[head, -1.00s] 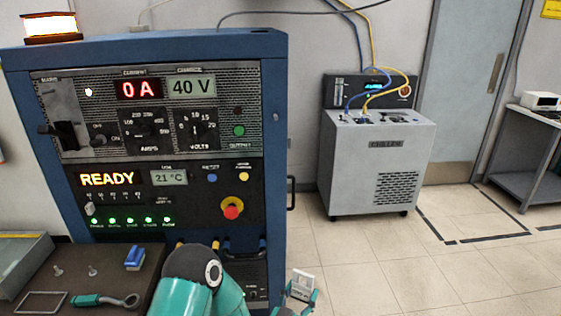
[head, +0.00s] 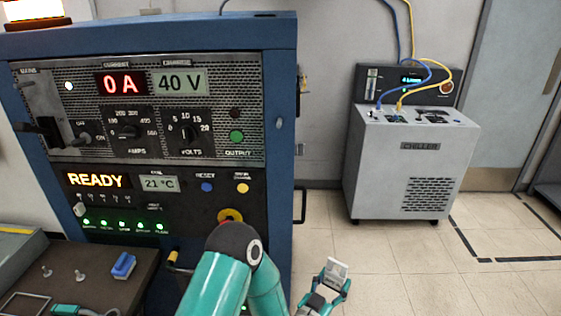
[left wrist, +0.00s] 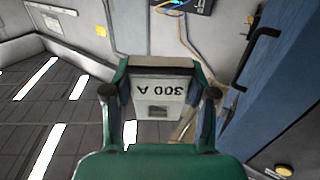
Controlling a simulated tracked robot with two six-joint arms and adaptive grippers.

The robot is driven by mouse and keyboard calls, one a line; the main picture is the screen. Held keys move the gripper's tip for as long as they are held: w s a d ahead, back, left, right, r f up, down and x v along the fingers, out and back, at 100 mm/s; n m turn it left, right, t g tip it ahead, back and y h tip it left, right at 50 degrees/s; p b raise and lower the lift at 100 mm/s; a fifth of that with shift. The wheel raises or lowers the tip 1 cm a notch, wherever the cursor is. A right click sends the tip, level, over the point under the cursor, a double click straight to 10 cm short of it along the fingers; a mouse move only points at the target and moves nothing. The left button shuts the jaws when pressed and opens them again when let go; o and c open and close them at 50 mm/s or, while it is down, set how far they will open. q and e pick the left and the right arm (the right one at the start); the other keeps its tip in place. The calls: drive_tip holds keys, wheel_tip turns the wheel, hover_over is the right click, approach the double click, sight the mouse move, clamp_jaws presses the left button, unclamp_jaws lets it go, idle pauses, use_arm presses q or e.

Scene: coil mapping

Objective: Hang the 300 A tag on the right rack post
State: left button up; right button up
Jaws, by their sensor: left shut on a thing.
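My left gripper (head: 325,293) is shut on the white 300 A tag (head: 336,270) and holds it in the air to the right of the blue power rack (head: 280,130). In the left wrist view the 300 A tag (left wrist: 158,92) sits between the two fingers of my left gripper (left wrist: 158,108), its lettering upside down. The blue rack side with a black handle (left wrist: 262,55) is at the right of that view. My right gripper is not in view.
A grey chiller (head: 415,165) with blue and yellow hoses stands on the floor to the right. A dark bench (head: 100,275) at the lower left holds a blue block (head: 123,265) and small metal parts. The floor between rack and chiller is clear.

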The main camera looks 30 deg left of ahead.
use_arm(q)
drive_tip(key=shift+a, duration=0.1)
drive_tip(key=shift+s+a+r, duration=0.15)
drive_tip(key=shift+a, duration=0.2)
drive_tip(key=a+r+n+y+p, duration=0.1)
drive_tip(key=a+r+n+y, duration=0.15)
drive_tip(key=r, duration=0.65)
drive_tip(key=a+r+n+y+p, duration=0.1)
drive_tip(key=a+r+y, duration=0.2)
drive_tip(key=r, duration=0.6)
drive_tip(key=n+g+y+p, duration=0.2)
drive_tip(key=n+y+p, duration=0.1)
drive_tip(key=y, duration=0.2)
approach(280, 139)
drive_tip(key=shift+w+a+r, duration=0.5)
drive_tip(key=shift+w+r, duration=0.25)
drive_tip(key=shift+f+p+x, duration=0.2)
drive_tip(key=shift+p+x, duration=0.05)
drive_tip(key=shift+x, duration=1.05)
drive_tip(key=shift+f+p+x, duration=0.2)
drive_tip(key=shift+f+x, duration=0.05)
drive_tip(key=shift+x, duration=1)
drive_tip(key=shift+w+a+f, duration=0.1)
drive_tip(key=shift+w+a, duration=0.05)
drive_tip(key=shift+w, duration=0.05)
drive_tip(key=shift+f+b, duration=0.2)
drive_tip(key=shift+b, duration=0.25)
